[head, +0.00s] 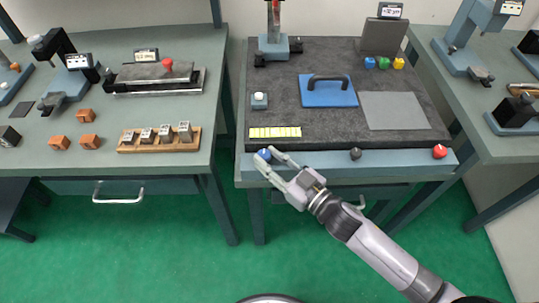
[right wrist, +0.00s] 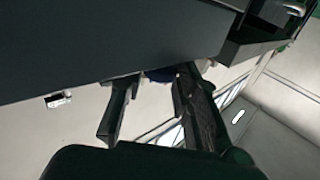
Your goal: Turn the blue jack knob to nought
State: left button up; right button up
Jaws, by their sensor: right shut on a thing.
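The blue jack knob (head: 264,154) sits at the left end of the front rail of the middle bench. My right gripper (head: 267,156) reaches it from the front, one finger on each side, and is shut on it. In the right wrist view the two fingers (right wrist: 150,95) point at the bench, and only a small blue part of the knob (right wrist: 160,75) shows between them. The knob's scale or pointer is too small to read. My left gripper is in neither view.
A dark knob (head: 355,154) and a red knob (head: 440,151) sit further right on the same rail (head: 400,160). Green floor (head: 180,260) lies open in front.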

jog(key=shift+r+y, duration=0.1)
jog(key=shift+y, duration=0.2)
jog(key=o, duration=1.1)
jog(key=shift+o, duration=0.2)
jog(key=v, duration=1.2)
jog(key=shift+r, duration=0.15)
jog(key=shift+d, duration=0.2)
